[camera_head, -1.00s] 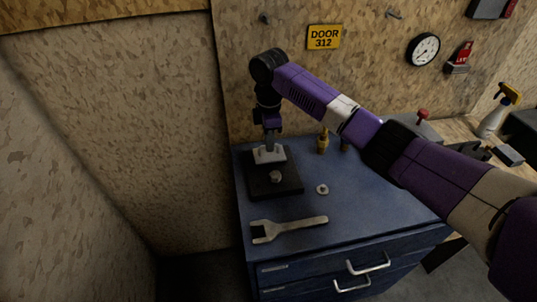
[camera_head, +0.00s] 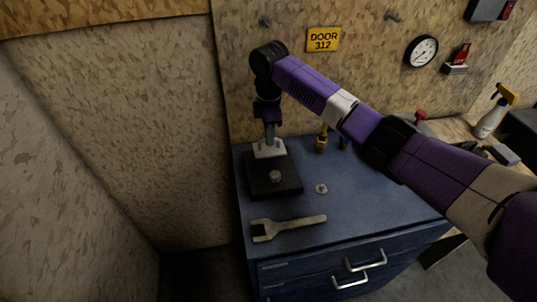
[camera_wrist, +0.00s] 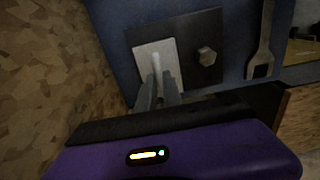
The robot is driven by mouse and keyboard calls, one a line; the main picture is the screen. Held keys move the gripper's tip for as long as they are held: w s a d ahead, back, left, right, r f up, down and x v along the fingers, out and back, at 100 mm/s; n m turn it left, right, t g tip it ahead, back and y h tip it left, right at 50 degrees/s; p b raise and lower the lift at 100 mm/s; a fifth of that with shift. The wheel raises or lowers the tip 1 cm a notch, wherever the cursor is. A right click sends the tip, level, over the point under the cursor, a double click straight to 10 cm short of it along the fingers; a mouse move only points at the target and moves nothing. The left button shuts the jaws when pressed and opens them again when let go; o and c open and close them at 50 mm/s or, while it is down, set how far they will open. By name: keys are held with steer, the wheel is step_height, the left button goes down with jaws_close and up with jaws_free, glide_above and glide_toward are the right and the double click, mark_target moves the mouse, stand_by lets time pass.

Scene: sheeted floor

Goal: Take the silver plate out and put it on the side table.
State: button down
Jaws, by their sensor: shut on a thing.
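The silver plate (camera_head: 262,152) is a light grey square with a pale upright post in its middle. It is at the back left part of a black square tray (camera_head: 286,186) on the blue cabinet. My gripper (camera_head: 269,136) points down and is shut on the silver plate, by its post as it appears. The wrist view shows the plate (camera_wrist: 144,52) with the grey fingers (camera_wrist: 159,92) at the post. Whether the plate touches the tray is hard to tell. The side table (camera_head: 459,128) is the wooden surface at the right, partly behind my arm.
A hex nut (camera_head: 275,176) sits on the tray. A washer (camera_head: 321,188) and a wrench (camera_head: 290,228) lie on the blue cabinet (camera_head: 350,205). A brass fitting (camera_head: 321,143) stands behind them. A spray bottle (camera_head: 491,119) stands on the side table. Walls close in at left and back.

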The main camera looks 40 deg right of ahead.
steer(key=shift+r, duration=0.5)
steer(key=shift+r+p, duration=0.75)
steer(key=shift+r, duration=1.1)
